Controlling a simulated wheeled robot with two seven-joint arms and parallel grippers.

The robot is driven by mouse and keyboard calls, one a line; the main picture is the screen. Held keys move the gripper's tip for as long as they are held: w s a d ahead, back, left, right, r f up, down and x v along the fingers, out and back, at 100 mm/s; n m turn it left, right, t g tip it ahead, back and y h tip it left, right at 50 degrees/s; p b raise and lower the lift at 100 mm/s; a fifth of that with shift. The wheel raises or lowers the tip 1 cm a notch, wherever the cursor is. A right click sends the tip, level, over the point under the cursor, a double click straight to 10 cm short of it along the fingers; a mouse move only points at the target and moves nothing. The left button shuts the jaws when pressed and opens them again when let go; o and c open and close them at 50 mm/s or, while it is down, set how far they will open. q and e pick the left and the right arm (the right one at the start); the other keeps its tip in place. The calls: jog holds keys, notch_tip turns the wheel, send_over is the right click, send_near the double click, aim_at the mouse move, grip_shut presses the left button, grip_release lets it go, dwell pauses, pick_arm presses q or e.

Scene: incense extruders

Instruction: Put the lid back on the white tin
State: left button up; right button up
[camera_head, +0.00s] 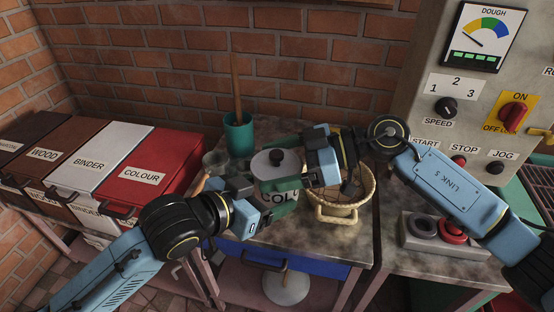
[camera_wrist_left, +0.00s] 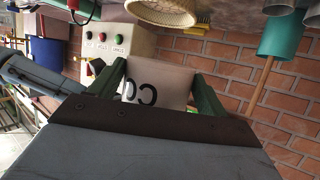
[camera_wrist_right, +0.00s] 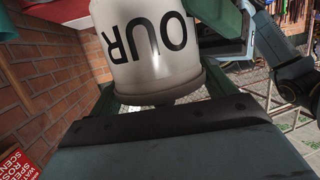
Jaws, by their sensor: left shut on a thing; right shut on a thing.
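The white tin (camera_head: 281,199), with part of a dark COLOUR label showing, stands upright near the middle of the head view. A round grey lid (camera_head: 265,162) with a black knob (camera_head: 277,156) is on its top; I cannot tell how tightly it sits. My left gripper (camera_head: 248,190) is shut on the tin from the left. Its fingers flank the tin (camera_wrist_left: 160,85) in the left wrist view. The right wrist view shows the tin (camera_wrist_right: 148,65) close between the fingers, partly hiding one finger.
A woven basket (camera_head: 341,213) stands right of the tin. A teal cup (camera_head: 239,136) with a wooden stick is behind it. Bins, including a red COLOUR bin (camera_head: 150,160), are at left. A control panel (camera_head: 425,70) and button box (camera_head: 420,229) are at right.

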jog(key=shift+f, duration=0.2)
jog(key=o, duration=0.9)
jog(key=v, duration=1.2)
jog(key=shift+w+r, duration=0.1)
